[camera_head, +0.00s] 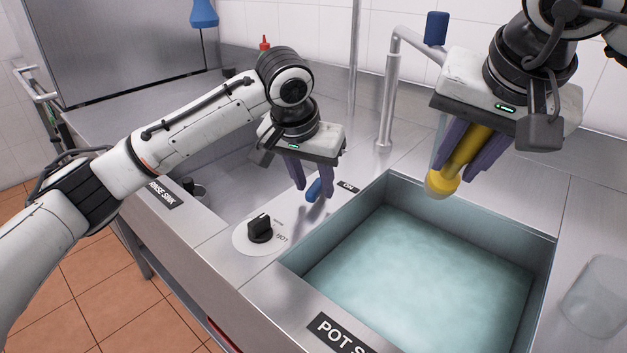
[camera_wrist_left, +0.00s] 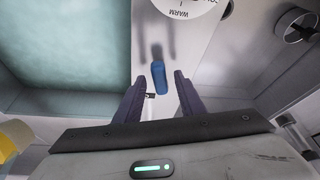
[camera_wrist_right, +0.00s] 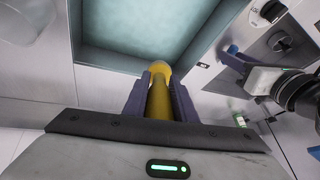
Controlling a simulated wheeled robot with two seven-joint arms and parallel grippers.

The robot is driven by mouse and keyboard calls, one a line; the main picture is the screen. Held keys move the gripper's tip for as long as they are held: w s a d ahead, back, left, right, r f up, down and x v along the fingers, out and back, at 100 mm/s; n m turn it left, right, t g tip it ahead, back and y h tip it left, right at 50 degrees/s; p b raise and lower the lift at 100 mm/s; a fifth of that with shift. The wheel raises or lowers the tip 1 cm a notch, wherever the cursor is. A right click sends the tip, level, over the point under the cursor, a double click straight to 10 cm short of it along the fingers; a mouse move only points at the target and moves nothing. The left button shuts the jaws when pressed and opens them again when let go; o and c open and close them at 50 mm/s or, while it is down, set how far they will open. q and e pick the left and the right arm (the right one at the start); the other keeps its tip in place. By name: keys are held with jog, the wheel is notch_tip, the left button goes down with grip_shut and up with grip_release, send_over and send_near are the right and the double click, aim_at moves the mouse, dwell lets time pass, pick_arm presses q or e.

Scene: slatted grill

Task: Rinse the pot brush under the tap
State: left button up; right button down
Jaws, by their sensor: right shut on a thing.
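The yellow pot brush (camera_head: 442,183) is held in my right gripper (camera_head: 460,160), its rounded end pointing down over the far side of the pot sink (camera_head: 290,262). In the right wrist view the brush (camera_wrist_right: 159,95) lies between both fingers. The steel tap (camera_head: 388,95) rises behind the sink and its spout runs right, partly hidden by my right gripper. A faint pale column shows below it; I cannot tell if it is running water. My left gripper (camera_head: 309,188) is open, its fingers on either side of the blue tap lever (camera_wrist_left: 159,77), near the ON label (camera_head: 347,186); contact is unclear.
The pot sink holds cloudy bluish water. A black WARM/HOT dial (camera_head: 260,228) sits left of it. A clear container (camera_head: 597,300) stands on the right counter. A red-capped bottle (camera_head: 265,44) and the rinse sink area are at the left.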

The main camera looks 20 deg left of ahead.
pick_arm(q)
grip_shut()
jog(key=shift+w+a+m+h, duration=0.1)
jog(key=shift+a+m+h, duration=0.25)
jog(key=shift+m, duration=0.5)
jog(key=shift+w+a+m+h, duration=0.1)
jog(key=shift+a+m+h, duration=0.25)
jog(key=shift+m, duration=0.5)
grip_release()
jog(key=shift+s, duration=0.1)
jog(key=v, duration=1.2)
pick_arm(e)
jog(key=shift+s, duration=0.1)
